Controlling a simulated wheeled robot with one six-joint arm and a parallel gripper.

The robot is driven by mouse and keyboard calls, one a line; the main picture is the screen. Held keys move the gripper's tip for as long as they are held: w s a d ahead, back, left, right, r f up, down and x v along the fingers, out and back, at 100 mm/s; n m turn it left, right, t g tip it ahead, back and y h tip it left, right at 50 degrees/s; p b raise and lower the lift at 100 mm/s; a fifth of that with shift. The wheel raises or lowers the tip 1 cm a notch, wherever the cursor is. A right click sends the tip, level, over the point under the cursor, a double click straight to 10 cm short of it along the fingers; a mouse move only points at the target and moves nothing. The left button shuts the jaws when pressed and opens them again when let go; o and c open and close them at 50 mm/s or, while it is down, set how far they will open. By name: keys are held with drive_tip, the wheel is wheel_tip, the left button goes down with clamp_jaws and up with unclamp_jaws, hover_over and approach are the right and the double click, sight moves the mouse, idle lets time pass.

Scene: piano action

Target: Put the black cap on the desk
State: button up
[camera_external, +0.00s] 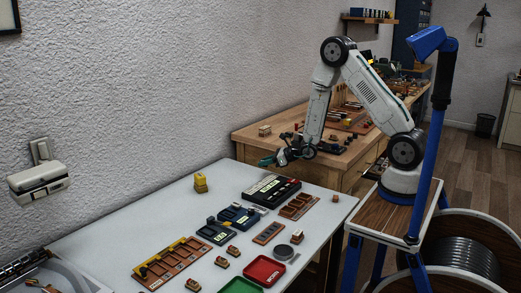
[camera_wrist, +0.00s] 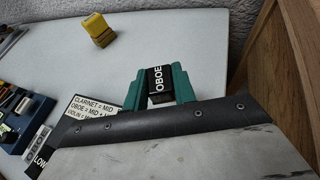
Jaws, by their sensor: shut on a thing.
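My gripper (camera_external: 268,161) is above the far right part of the white table (camera_external: 130,217). In the wrist view its green fingers (camera_wrist: 158,76) are shut on a small black cap (camera_wrist: 157,95) with a white-lettered "OBOE" label. The cap appears held above the white tabletop (camera_wrist: 215,72), though the height is hard to judge. In the external view the cap is too small to make out at the fingers. A wooden desk (camera_external: 238,141) stands behind the white table, against the wall.
A yellow block (camera_external: 200,182) stands near the wall. A black labelled case (camera_external: 272,188), blue trays (camera_external: 238,215), brown trays, a red tray (camera_external: 264,269) and a green tray crowd the table's middle and front. The back left tabletop is clear. A labelled card (camera_wrist: 90,106) lies beside my gripper in the wrist view.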

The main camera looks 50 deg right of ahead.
drive_tip(key=shift+f, duration=0.7)
hover_over(238, 171)
drive_tip(key=shift+w+d+f, duration=0.1)
drive_tip(key=shift+w+f, duration=0.15)
drive_tip(key=shift+f, duration=2.25)
drive_tip(key=o, duration=0.9)
drive_tip(key=shift+f, duration=0.1)
drive_tip(key=shift+o, duration=0.2)
